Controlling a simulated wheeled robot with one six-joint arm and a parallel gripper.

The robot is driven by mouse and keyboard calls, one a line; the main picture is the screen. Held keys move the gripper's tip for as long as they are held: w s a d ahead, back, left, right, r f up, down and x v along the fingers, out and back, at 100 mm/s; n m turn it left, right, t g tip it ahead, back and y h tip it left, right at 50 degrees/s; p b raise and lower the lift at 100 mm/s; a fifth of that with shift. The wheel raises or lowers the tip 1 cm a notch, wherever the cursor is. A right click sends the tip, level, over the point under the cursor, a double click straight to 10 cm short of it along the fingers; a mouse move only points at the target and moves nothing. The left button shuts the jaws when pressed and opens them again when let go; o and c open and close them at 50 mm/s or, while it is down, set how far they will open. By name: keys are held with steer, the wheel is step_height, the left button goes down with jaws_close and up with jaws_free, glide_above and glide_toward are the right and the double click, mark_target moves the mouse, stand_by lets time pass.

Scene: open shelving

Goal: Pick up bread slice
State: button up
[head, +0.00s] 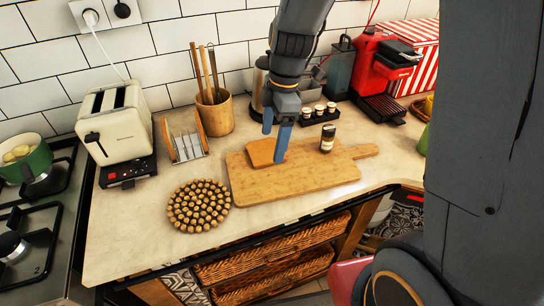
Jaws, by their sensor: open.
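The bread slice (259,152) is brown and lies on the wooden cutting board (320,180), toward the board's back left part. My gripper (274,142) points down at the slice's right end with its two blue fingers apart. The nearer finger covers part of the slice's right end, and the other finger shows behind the slice's back edge. I cannot tell whether either finger touches the slice. Nothing is seen held in the gripper.
A small dark jar (327,139) stands on the board right of the gripper. A cork trivet (198,206), a toaster (116,125), a napkin rack (186,144) and a utensil pot (214,114) are to the left. A red coffee machine (378,65) is at back right.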

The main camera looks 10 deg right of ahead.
steer(key=shift+o, duration=0.7)
steer(key=shift+d+r, duration=0.1)
steer(key=shift+r, duration=0.7)
steer(key=o, duration=0.4)
steer(key=shift+w+b, duration=0.3)
steer(key=shift+b, duration=0.1)
steer(key=h+b, duration=0.2)
steer(key=b, duration=0.2)
glide_toward(265, 151)
steer(key=shift+w+f, duration=0.2)
steer(key=shift+w, duration=0.1)
steer(key=shift+s+d+f+p, duration=0.15)
steer(key=shift+f+p, duration=0.45)
steer(key=shift+f, duration=1.2)
steer(key=shift+s+a+f+p, duration=0.15)
steer(key=shift+f+p, duration=0.4)
steer(key=shift+f, duration=1.3)
